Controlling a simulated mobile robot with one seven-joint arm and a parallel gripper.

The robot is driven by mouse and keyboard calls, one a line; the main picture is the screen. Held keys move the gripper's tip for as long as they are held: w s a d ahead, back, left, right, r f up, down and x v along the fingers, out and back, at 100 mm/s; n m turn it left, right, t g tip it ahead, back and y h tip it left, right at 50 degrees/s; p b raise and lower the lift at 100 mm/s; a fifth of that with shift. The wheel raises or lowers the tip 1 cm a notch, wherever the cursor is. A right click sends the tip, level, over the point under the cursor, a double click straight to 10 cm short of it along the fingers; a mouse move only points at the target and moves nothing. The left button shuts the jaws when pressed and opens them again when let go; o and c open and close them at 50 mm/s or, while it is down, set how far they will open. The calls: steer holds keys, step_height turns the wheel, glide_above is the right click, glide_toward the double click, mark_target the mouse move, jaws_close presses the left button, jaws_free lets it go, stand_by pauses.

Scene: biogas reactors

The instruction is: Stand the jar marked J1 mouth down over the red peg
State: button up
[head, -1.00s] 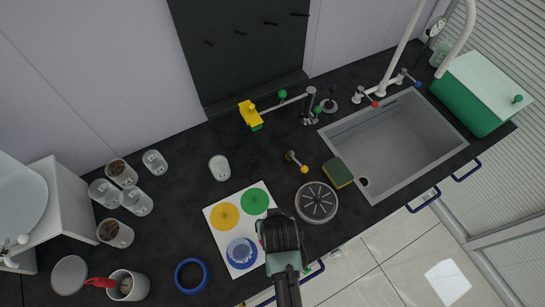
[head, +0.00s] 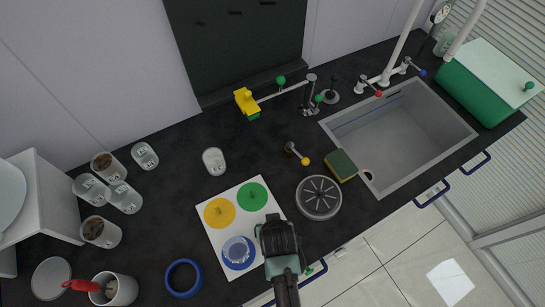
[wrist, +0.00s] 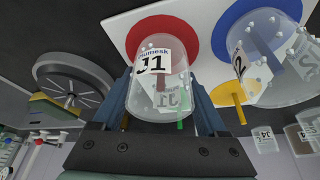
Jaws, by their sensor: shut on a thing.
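Clear jar J1 (wrist: 160,85) is between the fingers of my gripper (wrist: 165,110) in the wrist view, which is shut on it. Its rounded closed end points away from the board and its other end faces the red disc (wrist: 187,27). I cannot tell whether its rim touches the disc. The red peg is not clear behind the label. In the head view my gripper (head: 280,238) hides the jar and the red disc at the near right corner of the white board (head: 213,237).
Jar J2 (wrist: 270,55) stands over the blue disc (head: 226,261), just beside J1. The yellow disc (head: 219,212) and green disc (head: 252,196) are bare of jars. A round grey drain-like disc (head: 318,197) lies right of the board. Several jars stand at the left.

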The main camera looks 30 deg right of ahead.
steer(key=o, duration=1.4)
steer(key=shift+c, duration=0.2)
steer(key=v, duration=1.3)
steer(key=shift+b, duration=0.3)
steer(key=shift+a, duration=0.1)
